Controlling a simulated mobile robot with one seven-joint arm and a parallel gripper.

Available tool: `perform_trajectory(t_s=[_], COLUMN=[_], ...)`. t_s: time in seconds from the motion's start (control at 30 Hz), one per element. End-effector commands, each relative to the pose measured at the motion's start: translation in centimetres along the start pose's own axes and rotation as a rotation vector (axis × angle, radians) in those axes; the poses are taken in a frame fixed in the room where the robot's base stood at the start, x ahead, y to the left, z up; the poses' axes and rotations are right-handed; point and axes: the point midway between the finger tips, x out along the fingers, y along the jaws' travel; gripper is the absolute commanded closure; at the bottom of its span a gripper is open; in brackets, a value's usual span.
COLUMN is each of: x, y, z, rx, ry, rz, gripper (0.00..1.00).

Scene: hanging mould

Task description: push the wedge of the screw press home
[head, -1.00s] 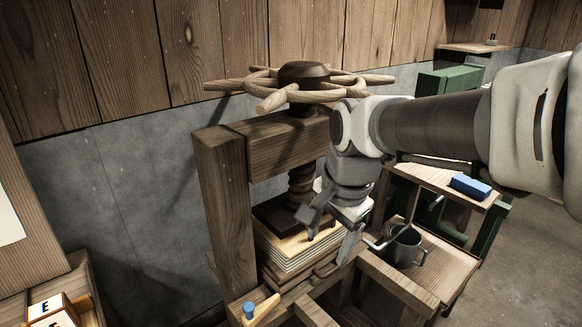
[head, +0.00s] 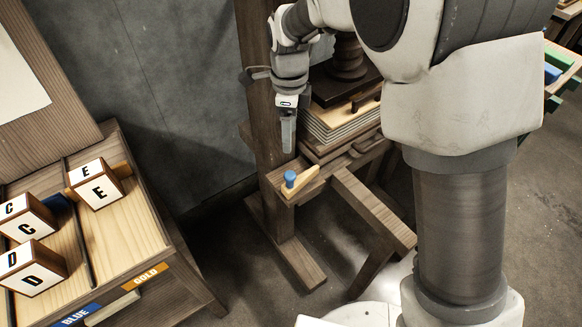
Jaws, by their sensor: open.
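The wedge (head: 301,182) is a pale wooden piece with a blue knob (head: 290,178) on its outer end. It lies on the front ledge of the screw press (head: 268,110), near the press's left post. My gripper (head: 288,150) points down just above and behind the wedge, apart from it as far as I can see. Its fingers overlap in this view, and nothing shows between them. The press's stack of boards (head: 338,125) sits under the dark pressing plate (head: 340,88). My arm hides the right side of the press.
A wooden desk (head: 140,235) at the left holds lettered blocks marked E (head: 97,190), C (head: 28,222) and D (head: 33,268), with blue and gold labels on its front. A wooden beam (head: 375,210) sticks out from the press. Bare floor lies between desk and press.

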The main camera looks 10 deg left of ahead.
Motion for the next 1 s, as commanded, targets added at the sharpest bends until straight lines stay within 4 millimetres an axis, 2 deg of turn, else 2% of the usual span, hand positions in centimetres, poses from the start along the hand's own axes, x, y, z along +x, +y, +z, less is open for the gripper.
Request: perform_trajectory(t_s=[0.03, 0.1, 0.5, 0.7, 1.0], x=[1.5, 3.1, 11.4, 13.7, 14.3], y=[0.1, 0.1, 0.1, 0.0, 0.0], z=[-0.1, -0.1, -0.1, -0.1, -0.1], rx=[0.000, 0.000, -0.001, -0.002, -0.002], ry=[0.003, 0.002, 0.002, 0.001, 0.000], rz=[0.005, 0.005, 0.004, 0.001, 0.001], gripper=[0.29, 0.29, 0.29, 0.29, 0.29])
